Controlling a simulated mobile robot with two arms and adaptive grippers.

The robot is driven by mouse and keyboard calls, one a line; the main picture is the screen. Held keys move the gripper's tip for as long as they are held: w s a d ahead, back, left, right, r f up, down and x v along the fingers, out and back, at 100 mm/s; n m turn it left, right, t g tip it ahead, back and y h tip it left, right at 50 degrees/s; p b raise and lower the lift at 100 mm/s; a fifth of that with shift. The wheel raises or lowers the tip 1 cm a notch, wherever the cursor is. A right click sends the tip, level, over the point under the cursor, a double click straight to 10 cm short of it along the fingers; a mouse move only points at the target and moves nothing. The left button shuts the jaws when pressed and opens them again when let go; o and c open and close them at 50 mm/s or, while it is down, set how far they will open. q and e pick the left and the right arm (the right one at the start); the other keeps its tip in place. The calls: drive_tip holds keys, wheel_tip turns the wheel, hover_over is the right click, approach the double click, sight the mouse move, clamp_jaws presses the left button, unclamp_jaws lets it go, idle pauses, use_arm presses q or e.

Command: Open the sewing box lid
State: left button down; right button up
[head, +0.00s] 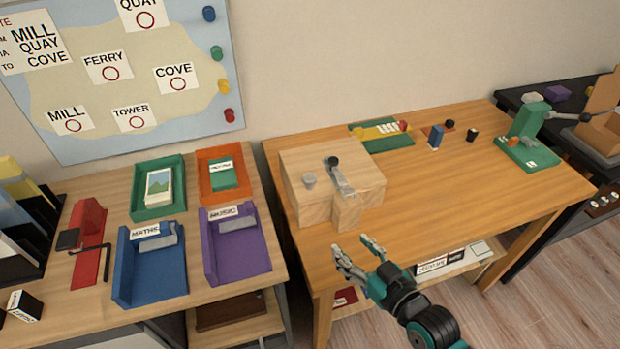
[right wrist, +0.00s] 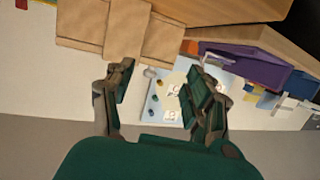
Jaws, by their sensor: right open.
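The sewing box looks to be the light wooden box (head: 300,160) at the left end of the wooden table. Its top looks closed. A small grey knob (head: 310,180) and a grey metal lever with a dark round end (head: 333,162) are on top, and a narrower wooden block (head: 347,211) projects at its front. My right gripper (head: 354,248) is open and empty, in front of the box and apart from it. In the right wrist view the wooden box (right wrist: 88,25) shows at the top, beyond the open fingers (right wrist: 160,76). My left gripper is not in view.
A desk on the left holds blue (head: 150,275), purple (head: 236,246), green (head: 158,188) and orange (head: 222,172) trays. A green stand (head: 527,130) is at the table's right end. The table top (head: 440,190) right of the box is mostly clear. A map board (head: 115,80) hangs behind.

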sight(313, 183)
drive_tip(key=w+a+r, duration=0.1)
drive_tip(key=w+a, duration=0.2)
drive_tip(key=w, duration=0.2)
drive_tip(key=w+a+r+t+y, duration=0.1)
drive_tip(key=w+a, duration=0.2)
drive_tip(key=w, duration=0.3)
drive_tip(key=w+a+r+t, duration=0.1)
drive_tip(key=w+a+r, duration=0.1)
drive_tip(key=w, duration=0.3)
drive_tip(key=shift+w+a+y+p, duration=0.3)
drive_tip(key=shift+w+a+p, duration=0.1)
drive_tip(key=shift+a, duration=0.2)
drive_tip(key=shift+c, duration=0.4)
clamp_jaws()
